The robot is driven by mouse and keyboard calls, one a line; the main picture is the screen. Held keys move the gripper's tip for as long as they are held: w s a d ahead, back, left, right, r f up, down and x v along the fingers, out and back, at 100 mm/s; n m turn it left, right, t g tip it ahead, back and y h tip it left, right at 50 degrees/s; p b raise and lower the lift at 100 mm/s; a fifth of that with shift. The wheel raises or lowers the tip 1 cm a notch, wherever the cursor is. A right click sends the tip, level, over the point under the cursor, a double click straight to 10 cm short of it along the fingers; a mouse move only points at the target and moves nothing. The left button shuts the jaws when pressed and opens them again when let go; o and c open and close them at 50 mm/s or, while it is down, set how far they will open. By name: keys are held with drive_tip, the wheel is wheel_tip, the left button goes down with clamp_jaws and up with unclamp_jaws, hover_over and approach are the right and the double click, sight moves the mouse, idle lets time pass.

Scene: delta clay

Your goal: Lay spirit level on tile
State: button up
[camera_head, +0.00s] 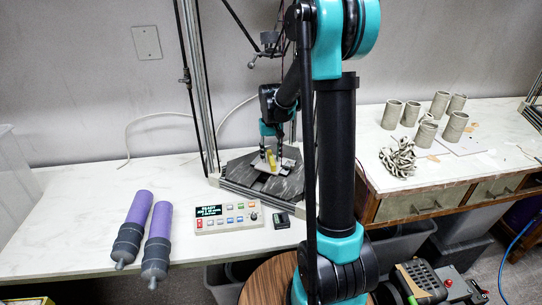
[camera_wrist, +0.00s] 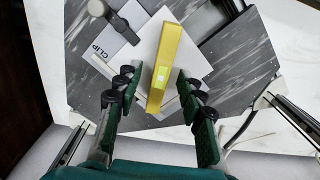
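The yellow spirit level (camera_wrist: 172,50), with a pale greenish vial window, lies across a white tile (camera_wrist: 196,62) in the wrist view. In the head view the level (camera_head: 271,158) shows as a small yellow piece above the tile (camera_head: 262,167). I cannot tell whether its whole length rests on the tile. My gripper (camera_wrist: 158,82) is open, with one finger on each side of the level's near part and visible gaps between. It also shows in the head view (camera_head: 270,146), pointing down over the tile.
The tile is on a dark grey streaked plate (camera_wrist: 240,62) of a frame with upright posts. A white card marked CLIP (camera_wrist: 120,38) lies beside the tile. Clay cups (camera_head: 455,125) stand on the right table.

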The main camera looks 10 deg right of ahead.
sight(271, 157)
wheel_tip(271, 157, up, 8)
drive_tip(key=shift+f, duration=0.25)
idle(2.0)
